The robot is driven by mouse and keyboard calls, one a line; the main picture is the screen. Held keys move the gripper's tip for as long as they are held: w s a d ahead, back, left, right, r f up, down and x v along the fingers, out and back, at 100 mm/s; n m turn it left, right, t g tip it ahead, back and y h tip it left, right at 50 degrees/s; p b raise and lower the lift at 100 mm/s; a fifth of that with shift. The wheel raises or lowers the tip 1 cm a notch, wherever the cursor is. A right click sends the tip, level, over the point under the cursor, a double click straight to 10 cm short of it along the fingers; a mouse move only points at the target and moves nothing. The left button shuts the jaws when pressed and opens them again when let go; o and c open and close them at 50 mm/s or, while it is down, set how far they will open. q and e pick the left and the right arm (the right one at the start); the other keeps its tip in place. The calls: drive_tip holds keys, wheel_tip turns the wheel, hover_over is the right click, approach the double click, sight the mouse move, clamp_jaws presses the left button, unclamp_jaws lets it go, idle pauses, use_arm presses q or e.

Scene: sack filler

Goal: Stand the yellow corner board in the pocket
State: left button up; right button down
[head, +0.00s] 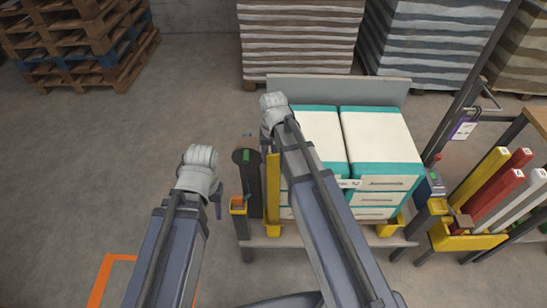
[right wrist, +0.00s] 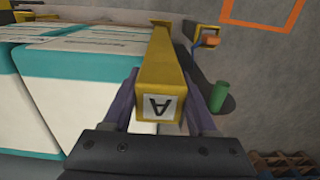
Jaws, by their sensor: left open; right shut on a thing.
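The yellow corner board (head: 272,190) stands about upright at the left front corner of the pallet load. A yellow pocket (head: 388,228) shows at the right front corner. My left gripper (head: 217,200) is open and empty, left of the load, mostly hidden by its wrist.
White and teal sacks (head: 378,140) are stacked beside the board. A dark post with a green top (head: 246,170) and a small yellow holder (head: 238,205) stand left of it. A yellow rack (head: 470,241) holds red and white boards at right.

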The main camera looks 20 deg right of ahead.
drive_tip(key=shift+f, duration=0.1)
drive_tip(key=shift+c, duration=0.6)
unclamp_jaws()
wheel_tip(320, 180, up, 8)
drive_tip(key=p, duration=0.8)
drive_tip(key=shift+f, duration=0.15)
drive_tip(key=s+a+n+h, duration=0.1)
drive_tip(key=s+a+n, duration=0.6)
drive_tip(key=s+a, duration=0.3)
drive_tip(key=s, duration=0.4)
drive_tip(key=shift+s+a, duration=0.15)
drive_tip(key=shift+a, duration=0.1)
